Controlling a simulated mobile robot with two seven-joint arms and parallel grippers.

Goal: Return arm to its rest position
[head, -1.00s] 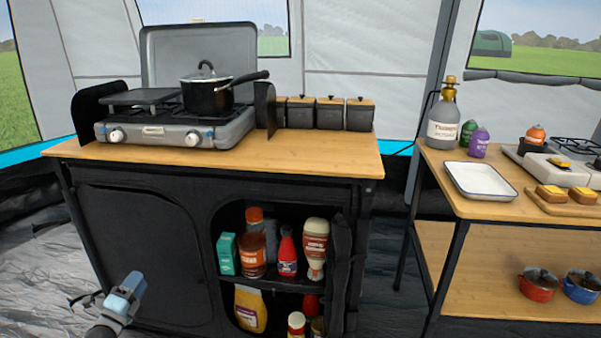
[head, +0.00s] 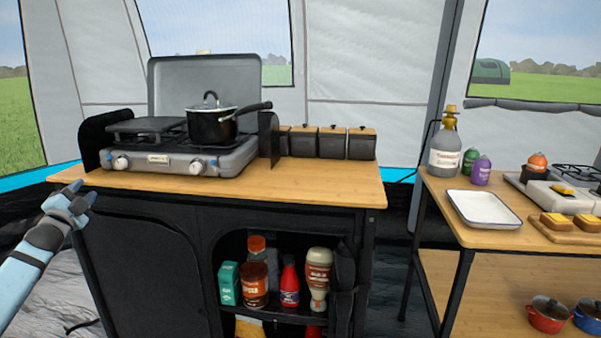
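My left arm (head: 30,262) comes in from the lower left, light blue with dark bands. Its gripper (head: 83,193) is raised in front of the left front corner of the wooden counter (head: 300,184). Its two fingertips look a little apart, with nothing seen between them. I cannot tell whether it touches the counter edge, but it seems to be in front of it. My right gripper is not in view.
A stove (head: 175,160) with a black pot (head: 212,125) stands on the counter. A second table (head: 455,222) at the right holds a white tray (head: 484,208) and a metal bottle (head: 445,150). The counter's front right is clear.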

